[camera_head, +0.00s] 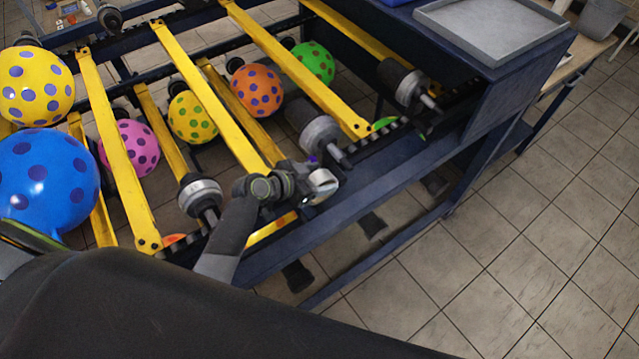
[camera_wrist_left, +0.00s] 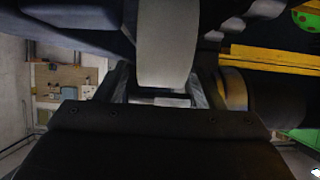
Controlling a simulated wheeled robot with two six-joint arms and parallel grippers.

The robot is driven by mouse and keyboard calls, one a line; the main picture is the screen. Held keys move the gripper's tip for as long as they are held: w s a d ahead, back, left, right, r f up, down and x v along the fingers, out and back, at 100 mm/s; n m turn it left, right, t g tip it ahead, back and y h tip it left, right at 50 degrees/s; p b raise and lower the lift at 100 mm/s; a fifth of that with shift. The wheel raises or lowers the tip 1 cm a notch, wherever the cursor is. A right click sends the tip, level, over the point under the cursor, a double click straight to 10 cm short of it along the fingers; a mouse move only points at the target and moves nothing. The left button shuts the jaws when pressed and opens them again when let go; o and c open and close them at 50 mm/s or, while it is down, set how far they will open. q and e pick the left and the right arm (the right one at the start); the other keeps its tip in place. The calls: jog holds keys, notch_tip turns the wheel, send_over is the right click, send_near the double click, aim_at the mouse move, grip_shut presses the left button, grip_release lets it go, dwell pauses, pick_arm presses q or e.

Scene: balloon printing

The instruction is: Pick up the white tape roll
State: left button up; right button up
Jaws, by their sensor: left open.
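The white tape roll (camera_head: 323,186) sits at the front rail of the machine in the head view, partly hidden by my left gripper (camera_head: 303,178). In the left wrist view the white tape roll (camera_wrist_left: 165,48) shows as a pale upright band at the top centre. My left gripper (camera_wrist_left: 163,88) has its two fingers apart, one on each side of the band's lower end. I cannot tell whether they touch it. My right gripper is not in view.
The dark blue machine frame (camera_head: 385,192) carries yellow bars (camera_head: 205,95) and grey rollers (camera_head: 319,137). Spotted balloons, including a blue one (camera_head: 45,180) and an orange one (camera_head: 257,91), lie among them. A grey tray (camera_head: 490,28) stands at upper right. Tiled floor at right is clear.

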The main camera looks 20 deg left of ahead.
pick_arm(q)
jog(key=c, duration=1.1)
